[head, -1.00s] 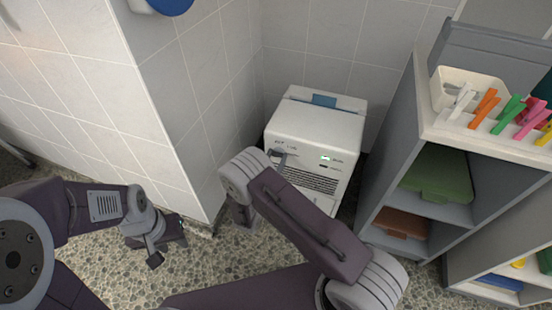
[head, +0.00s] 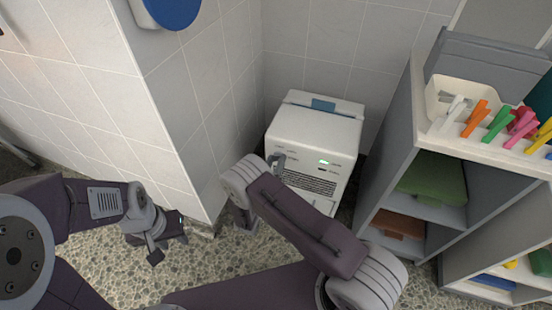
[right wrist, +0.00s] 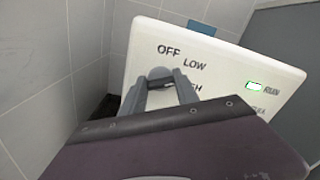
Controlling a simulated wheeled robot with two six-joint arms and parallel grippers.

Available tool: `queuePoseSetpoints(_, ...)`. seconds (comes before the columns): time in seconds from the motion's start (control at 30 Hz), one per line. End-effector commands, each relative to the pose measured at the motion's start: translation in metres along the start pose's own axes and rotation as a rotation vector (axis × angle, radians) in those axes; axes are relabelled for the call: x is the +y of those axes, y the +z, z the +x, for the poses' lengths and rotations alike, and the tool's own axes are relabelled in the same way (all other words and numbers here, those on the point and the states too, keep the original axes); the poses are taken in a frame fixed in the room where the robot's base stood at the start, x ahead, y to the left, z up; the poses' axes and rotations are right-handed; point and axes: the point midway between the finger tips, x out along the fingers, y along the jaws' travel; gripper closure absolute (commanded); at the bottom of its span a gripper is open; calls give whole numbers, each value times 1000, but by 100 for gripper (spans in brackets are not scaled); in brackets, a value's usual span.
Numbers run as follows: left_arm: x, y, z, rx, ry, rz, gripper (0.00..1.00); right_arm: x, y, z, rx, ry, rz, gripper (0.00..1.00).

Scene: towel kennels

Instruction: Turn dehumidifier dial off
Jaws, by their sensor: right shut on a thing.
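The white dehumidifier (head: 315,132) stands in the corner, its front panel facing me. A green RUN light (right wrist: 254,86) is lit. The grey round dial (right wrist: 159,73) sits below OFF, partly hidden by my fingers. My right gripper (right wrist: 160,80) is shut on the dial, with a finger on each side. I cannot tell where the dial points. My left gripper (head: 155,256) hangs low over the floor at left, away from the dehumidifier; its jaw opening is unclear.
A tiled wall corner (head: 190,120) juts out left of the dehumidifier. A grey shelf unit (head: 385,150) stands close on its right, with a bin (head: 466,92) and coloured pegs on top and folded towels (head: 436,178) inside. Speckled floor (head: 235,262) lies in front.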

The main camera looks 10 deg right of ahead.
Motion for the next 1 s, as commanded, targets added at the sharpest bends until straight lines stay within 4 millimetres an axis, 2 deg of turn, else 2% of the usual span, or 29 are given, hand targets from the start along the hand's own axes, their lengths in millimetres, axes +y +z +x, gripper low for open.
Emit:
queuePoseSetpoints(0.4,0,-2,-19,0,0,0,64,1,0,-1,2,2,-396,100)
queuePoseSetpoints(1.0,1,-3,-29,0,0,0,64,3,-3,-1,2,3,-912,100)
